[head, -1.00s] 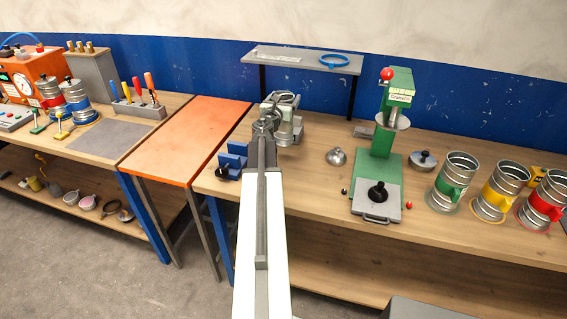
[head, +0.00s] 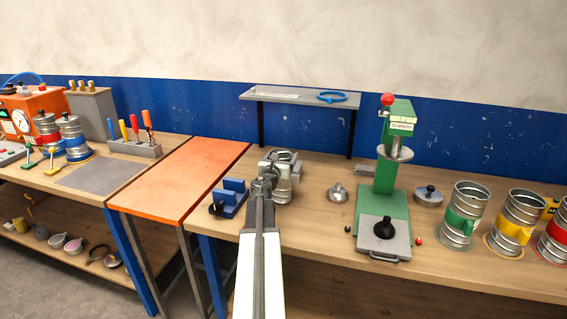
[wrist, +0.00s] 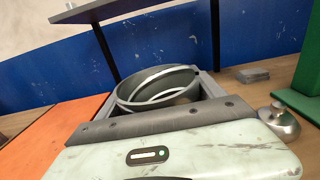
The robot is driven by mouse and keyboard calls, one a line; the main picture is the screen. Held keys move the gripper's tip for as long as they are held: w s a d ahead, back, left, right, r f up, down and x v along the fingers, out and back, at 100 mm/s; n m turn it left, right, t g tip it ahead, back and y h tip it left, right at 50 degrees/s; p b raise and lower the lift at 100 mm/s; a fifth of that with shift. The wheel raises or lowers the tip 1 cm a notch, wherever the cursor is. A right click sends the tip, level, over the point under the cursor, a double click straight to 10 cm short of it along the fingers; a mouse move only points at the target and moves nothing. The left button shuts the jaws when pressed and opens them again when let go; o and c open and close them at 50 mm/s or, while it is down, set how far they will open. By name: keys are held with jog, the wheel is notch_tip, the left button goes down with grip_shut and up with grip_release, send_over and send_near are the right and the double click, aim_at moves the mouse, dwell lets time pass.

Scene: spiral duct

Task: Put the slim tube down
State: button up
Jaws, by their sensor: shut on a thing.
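The slim tube (wrist: 160,90) is a grey metal cylinder with an open top. In the wrist view its rim shows between the jaws of my gripper (wrist: 165,95), which is shut on it. In the head view my gripper (head: 277,165) holds the tube (head: 285,180) over the wooden bench, just right of the blue clamp block. The tube looks roughly upright. Its lower end is partly hidden by my arm, and I cannot tell whether it touches the bench.
The blue clamp block (head: 229,197) is close left, beside the orange table (head: 180,180). A metal funnel-like piece (head: 337,194) and a green press (head: 385,205) stand to the right. Several banded cans (head: 463,215) stand farther right.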

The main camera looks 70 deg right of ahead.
jog(key=o, duration=2.1)
